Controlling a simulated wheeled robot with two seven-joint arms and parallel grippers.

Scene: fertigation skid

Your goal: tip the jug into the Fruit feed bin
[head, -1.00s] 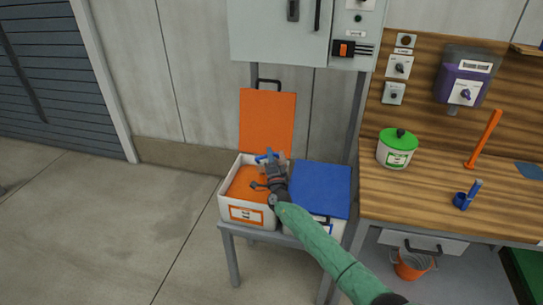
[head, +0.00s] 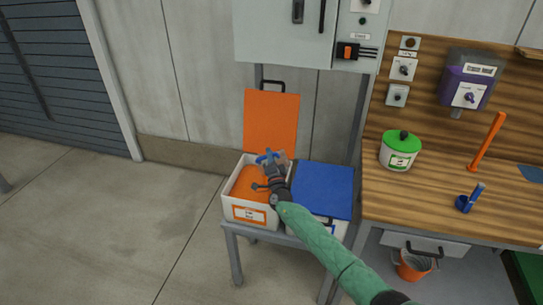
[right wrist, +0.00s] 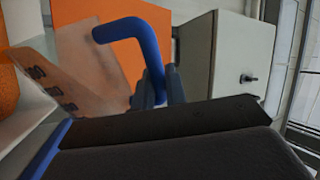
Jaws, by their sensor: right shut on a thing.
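The white bin with the orange label (head: 250,214) stands open on a metal stand, its orange lid (head: 271,122) raised behind it. Orange material lies inside it. The label is too small to read. My right gripper (head: 272,172) is over the right side of this bin. It is shut on the jug, whose blue handle (right wrist: 150,55) shows in the right wrist view; a blue part (head: 266,157) shows in the head view. The jug's clear body (right wrist: 92,62) looks tilted in the right wrist view. Whether anything leaves its mouth is hidden. My left gripper is not in view.
A bin with a closed blue lid (head: 322,189) stands right beside the open one. A grey cabinet (head: 285,35) hangs above. The wooden bench (head: 420,205) at right carries a white pot with a green lid (head: 400,152). The floor at left is clear.

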